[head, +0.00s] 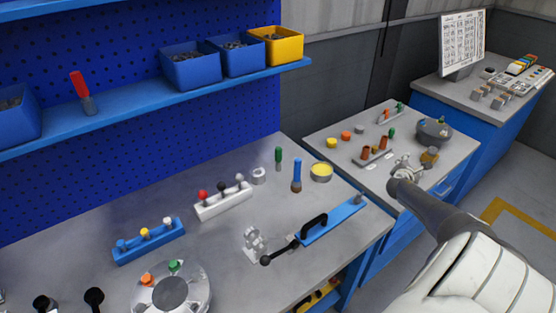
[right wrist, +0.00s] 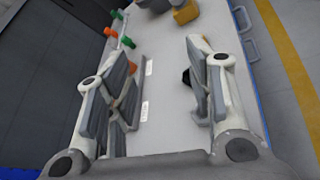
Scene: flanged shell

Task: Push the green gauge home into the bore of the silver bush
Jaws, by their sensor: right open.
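A slim green gauge (head: 278,154) stands on the left grey bench in the head view. What looks like the silver bush (head: 259,175), a short pale ring, sits close to its left. The two look apart, and the gauge is not in the ring. My right gripper (head: 404,164) is over the right-hand bench, well to the right of both. In the right wrist view, my right gripper (right wrist: 160,92) has its fingers wide apart with only bench top showing between them. The gauge and bush cannot be made out there. My left gripper is not in view.
A blue-handled tool (head: 297,175) and a yellow-rimmed dish (head: 321,172) stand right of the gauge. A white rack (head: 224,204) with knobs lies in front of the bush. A blue bar with a black handle (head: 314,226) lies nearer. The right bench (head: 330,133) carries several small parts.

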